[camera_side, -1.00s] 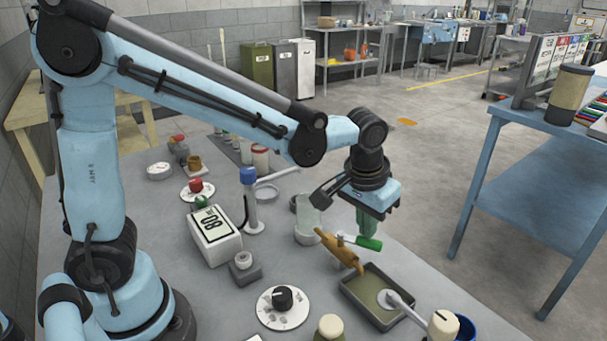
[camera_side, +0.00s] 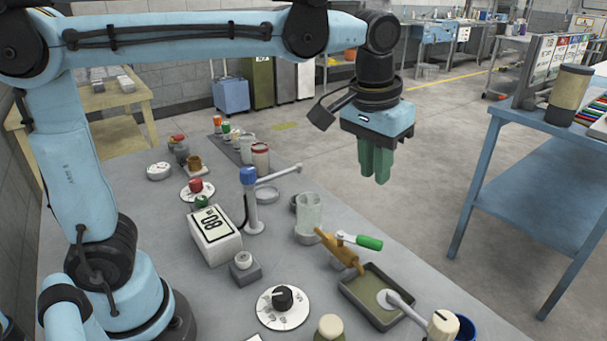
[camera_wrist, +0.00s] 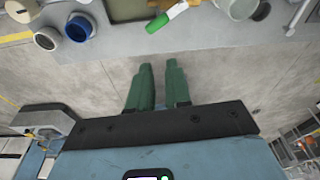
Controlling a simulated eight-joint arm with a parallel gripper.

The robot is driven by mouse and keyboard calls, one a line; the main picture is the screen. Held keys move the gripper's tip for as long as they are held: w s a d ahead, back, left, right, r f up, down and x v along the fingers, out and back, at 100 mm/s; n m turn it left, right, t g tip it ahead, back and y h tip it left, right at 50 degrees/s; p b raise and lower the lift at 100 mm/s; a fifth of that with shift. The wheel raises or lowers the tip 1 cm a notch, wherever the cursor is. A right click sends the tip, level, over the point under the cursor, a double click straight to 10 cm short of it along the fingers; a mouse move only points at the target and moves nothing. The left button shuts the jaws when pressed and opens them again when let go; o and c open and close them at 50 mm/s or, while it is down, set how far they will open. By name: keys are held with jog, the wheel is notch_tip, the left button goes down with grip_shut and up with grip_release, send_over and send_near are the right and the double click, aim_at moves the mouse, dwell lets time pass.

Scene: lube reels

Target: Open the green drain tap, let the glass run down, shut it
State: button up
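The brass drain tap (camera_side: 338,250) stands at the foot of the clear glass (camera_side: 309,210), its spout over a shallow tray (camera_side: 347,284). Its green handle (camera_side: 369,242) points right, on a white lever crossing the brass body. The handle also shows at the top of the wrist view (camera_wrist: 178,10). The level in the glass is too faint to tell. My gripper (camera_side: 374,180) hangs well above the tap, beyond the bench edge. In the wrist view its green fingers (camera_wrist: 160,68) are a little apart, with nothing between them.
A blue-topped post (camera_side: 249,195), a display box (camera_side: 215,236) and a black dial (camera_side: 283,299) stand left. Open floor lies below my gripper.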

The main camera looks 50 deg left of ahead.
aim_at(367, 239)
jog(key=o, duration=0.5)
jog(key=m, duration=0.3)
jog(key=shift+s+d+f, duration=0.15)
jog(key=shift+f, duration=0.15)
jog(key=shift+c, duration=0.2)
jog(key=m, duration=0.3)
jog(key=f+m, duration=0.1)
jog(key=shift+s+d, duration=0.2)
jog(key=shift+s, duration=0.05)
jog(key=f+m, duration=0.2)
jog(key=f, duration=0.2)
jog(key=w+f+m, duration=0.1)
jog(key=f+m, duration=0.1)
jog(key=f, duration=0.2)
jog(key=f+m, duration=0.2)
jog(key=f, duration=0.3)
jog(key=shift+w+a+f+y, duration=0.1)
jog(key=shift+w+a+y, duration=0.1)
jog(key=shift+a+y, duration=0.2)
grip_shut()
